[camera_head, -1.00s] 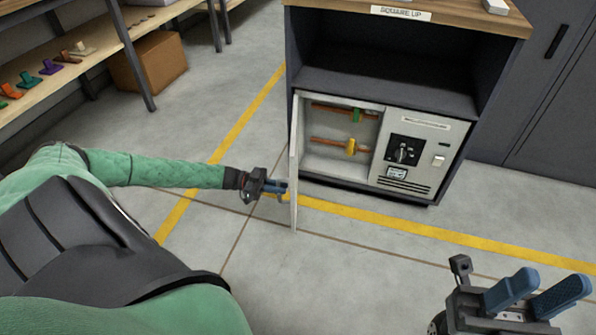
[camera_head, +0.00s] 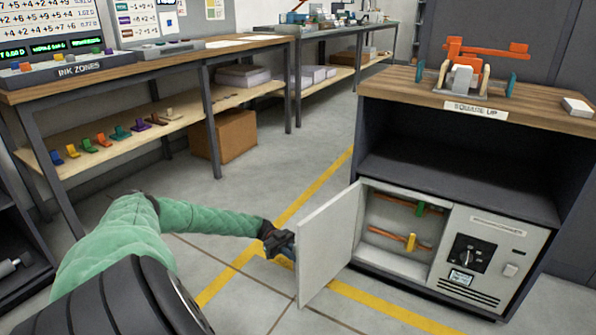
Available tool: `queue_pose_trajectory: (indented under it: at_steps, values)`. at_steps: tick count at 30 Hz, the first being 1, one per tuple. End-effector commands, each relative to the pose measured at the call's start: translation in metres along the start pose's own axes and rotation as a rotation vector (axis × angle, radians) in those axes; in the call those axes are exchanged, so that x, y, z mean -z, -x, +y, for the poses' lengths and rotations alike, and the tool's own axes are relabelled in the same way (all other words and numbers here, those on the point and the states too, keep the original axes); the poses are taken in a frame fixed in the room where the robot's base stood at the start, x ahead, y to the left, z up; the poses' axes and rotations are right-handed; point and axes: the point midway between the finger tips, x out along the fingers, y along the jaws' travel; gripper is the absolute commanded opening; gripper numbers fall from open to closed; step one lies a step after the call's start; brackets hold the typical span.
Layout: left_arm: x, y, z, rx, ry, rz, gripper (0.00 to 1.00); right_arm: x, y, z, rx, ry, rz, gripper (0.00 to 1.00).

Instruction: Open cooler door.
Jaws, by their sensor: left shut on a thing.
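The cooler (camera_head: 483,222) is a pale grey unit in the bottom of a dark cabinet. Its door (camera_head: 328,240) is hinged on the left and stands swung open, out from the front. Inside the open compartment are two brown bars, one with a green piece (camera_head: 420,209) and one with a yellow piece (camera_head: 411,242). My left gripper (camera_head: 288,246) is shut on the door, at the outer edge; the door hides its fingertips. My right gripper is not in view.
A wooden top (camera_head: 420,90) with an orange and grey device (camera_head: 468,68) covers the cabinet. A long bench (camera_head: 150,66) with a lower shelf runs along the left. A cardboard box (camera_head: 228,136) stands under it. The floor before the cabinet is clear.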

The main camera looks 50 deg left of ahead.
Motion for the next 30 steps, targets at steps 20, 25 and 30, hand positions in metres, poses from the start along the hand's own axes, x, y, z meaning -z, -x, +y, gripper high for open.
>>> queue_pose_trajectory:
  at_steps: [20,25,30]
  values:
    - [0.0,0.0,0.0,0.001,0.0,0.0,0.29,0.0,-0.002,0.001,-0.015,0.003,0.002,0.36]
    - [0.001,0.011,-0.001,0.003,-0.001,0.0,0.29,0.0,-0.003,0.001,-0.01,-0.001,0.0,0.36]
    - [0.001,0.037,-0.001,0.004,0.0,-0.001,0.29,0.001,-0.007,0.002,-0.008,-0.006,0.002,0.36]
